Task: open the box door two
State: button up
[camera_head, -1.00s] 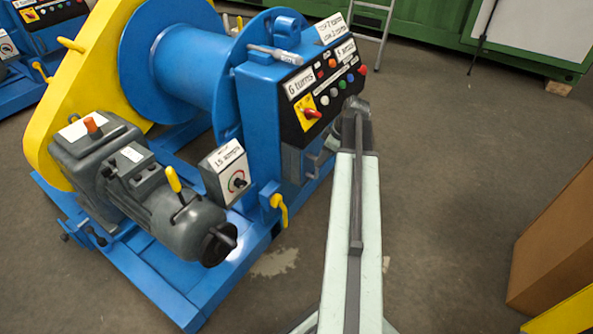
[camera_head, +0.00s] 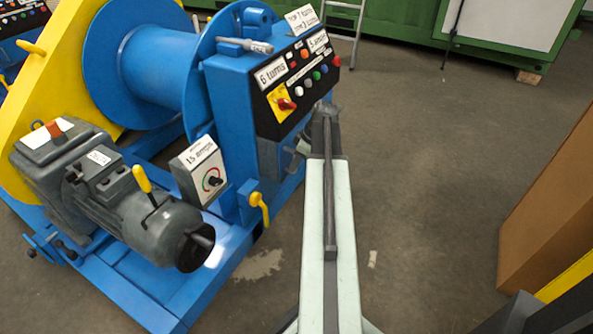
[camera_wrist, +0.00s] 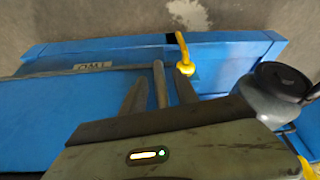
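The blue surface of box door two (camera_wrist: 50,108) fills the left of the wrist view; its upside-down label appears to read TWO. A grey bar (camera_wrist: 160,70), probably its handle, stands between the two fingers of my gripper (camera_wrist: 159,82). The fingers are apart, one on each side of the bar, and I cannot tell whether either touches it. In the head view my arm reaches the blue control box (camera_head: 228,110) below its button panel. My gripper is mostly hidden there behind my wrist.
A yellow lever (camera_head: 262,208) sticks out below the box; it also shows beyond the fingers in the wrist view (camera_wrist: 183,50). A grey motor (camera_head: 130,200) and a gauge box (camera_head: 199,172) stand left. A brown carton (camera_head: 550,200) is at right, with open floor between.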

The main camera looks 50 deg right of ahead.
jog(key=shift+w+f, duration=0.15)
jog(key=shift+f, duration=0.25)
jog(key=shift+a+r, duration=0.1)
grip_shut()
dwell(0.8)
